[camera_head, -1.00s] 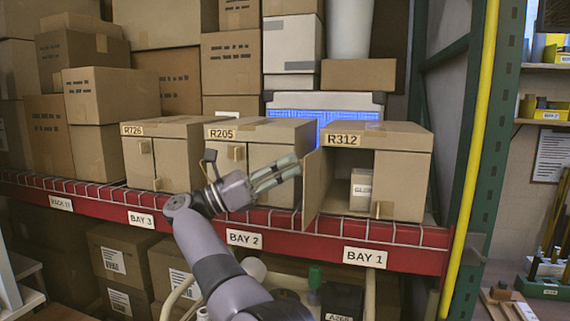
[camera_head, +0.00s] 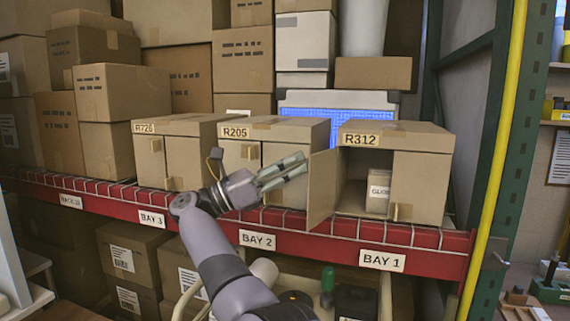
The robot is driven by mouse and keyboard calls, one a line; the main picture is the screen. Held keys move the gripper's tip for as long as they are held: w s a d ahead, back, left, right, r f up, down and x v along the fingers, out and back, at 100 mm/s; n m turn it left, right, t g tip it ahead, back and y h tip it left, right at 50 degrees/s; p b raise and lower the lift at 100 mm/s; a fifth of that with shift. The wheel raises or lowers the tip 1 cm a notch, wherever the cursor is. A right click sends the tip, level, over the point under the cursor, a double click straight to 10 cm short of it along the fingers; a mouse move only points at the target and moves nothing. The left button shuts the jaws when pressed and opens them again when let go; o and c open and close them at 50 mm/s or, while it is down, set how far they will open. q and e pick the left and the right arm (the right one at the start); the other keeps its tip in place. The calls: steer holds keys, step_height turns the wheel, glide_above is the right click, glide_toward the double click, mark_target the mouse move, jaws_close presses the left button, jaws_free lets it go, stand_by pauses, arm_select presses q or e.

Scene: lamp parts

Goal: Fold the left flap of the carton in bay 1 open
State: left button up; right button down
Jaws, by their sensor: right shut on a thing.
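The bay 1 carton marked R312 (camera_head: 425,180) stands on the red-edged shelf above the BAY 1 label (camera_head: 382,260). Its left flap (camera_head: 322,190) stands swung out to the left, so the left half of the front is open. A small white-labelled box (camera_head: 379,192) shows inside. The right flap is closed, with a small tab (camera_head: 400,212) at its lower inner edge. My left gripper is not in view.
Carton R205 (camera_head: 290,130) stands close on the left behind my gripper, with carton R726 (camera_head: 183,125) beyond it. A yellow pole (camera_head: 495,150) and green rack post (camera_head: 522,150) stand at the right. A blue-lit bin (camera_head: 350,102) is behind the cartons.

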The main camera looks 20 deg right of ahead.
steer(key=c, duration=1.9)
jaws_free()
steer(key=shift+w+d+r, duration=0.1)
steer(key=shift+d+r, duration=0.3)
steer(key=shift+r, duration=0.15)
steer(key=shift+c, duration=0.2)
steer(key=shift+o, duration=0.6)
steer(key=shift+d+f, duration=0.1)
steer(key=shift+d, duration=0.25)
steer(key=shift+f, duration=0.15)
